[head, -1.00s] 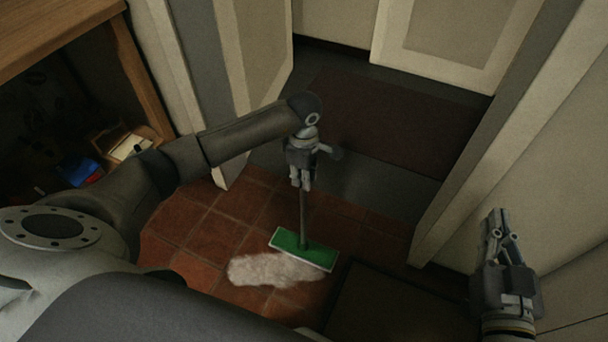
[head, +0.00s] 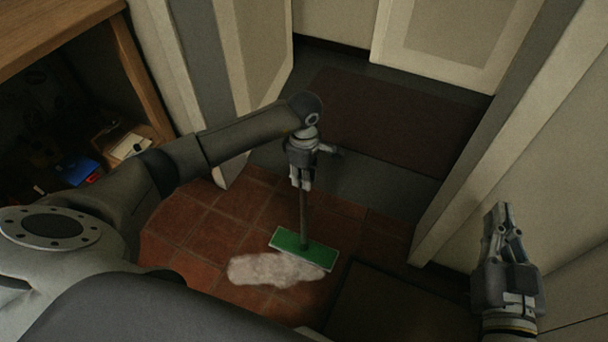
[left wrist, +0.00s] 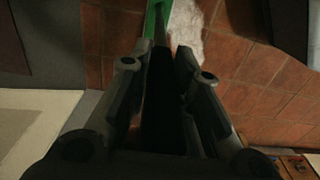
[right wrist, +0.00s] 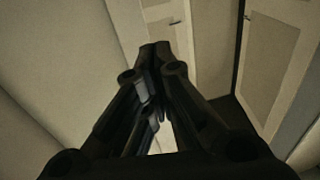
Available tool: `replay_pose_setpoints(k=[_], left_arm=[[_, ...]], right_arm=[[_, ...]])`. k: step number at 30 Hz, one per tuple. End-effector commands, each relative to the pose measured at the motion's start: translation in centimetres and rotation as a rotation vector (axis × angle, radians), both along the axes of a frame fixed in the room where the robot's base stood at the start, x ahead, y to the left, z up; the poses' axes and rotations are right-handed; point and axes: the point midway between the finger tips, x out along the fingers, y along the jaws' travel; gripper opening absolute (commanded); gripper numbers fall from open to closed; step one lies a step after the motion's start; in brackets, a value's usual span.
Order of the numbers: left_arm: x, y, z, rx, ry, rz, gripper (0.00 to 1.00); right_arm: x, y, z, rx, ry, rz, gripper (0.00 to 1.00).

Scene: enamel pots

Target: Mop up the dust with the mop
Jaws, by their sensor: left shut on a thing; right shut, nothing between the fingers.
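The mop has a thin dark handle and a flat green head with a pale edge (head: 303,249), which rests on the red tiled floor. My left gripper (head: 301,184) is shut on the mop's handle above the head. The left wrist view shows the handle running between the fingers (left wrist: 160,75) to the green head at the top. The whitish dust patch (head: 268,270) lies on the tiles at the near left of the mop head, bordering or partly under its near edge. My right gripper (head: 497,215) is shut and empty in front of the right wall.
A doorway with an open door (head: 258,60) on the left leads to a dark red mat (head: 395,120). A dark mat (head: 375,305) lies right of the dust. A wooden shelf (head: 140,65) with small items stands at the left. Bare tiles (head: 205,225) lie left of the mop.

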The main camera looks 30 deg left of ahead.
Motion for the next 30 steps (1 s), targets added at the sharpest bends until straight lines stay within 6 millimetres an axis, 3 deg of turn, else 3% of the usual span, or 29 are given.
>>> replay_pose_setpoints(k=[22,30], left_arm=[[-0.1,0.0,-0.2,0.0,-0.002,0.0,0.0],[-1.6,0.0,-0.2,0.002,0.001,-0.001,0.0]], right_arm=[[0.0,0.2,1.3,0.018,-0.065,0.003,0.0],[-0.4,-0.6,-2.7,-0.039,0.149,-0.011,0.0]])
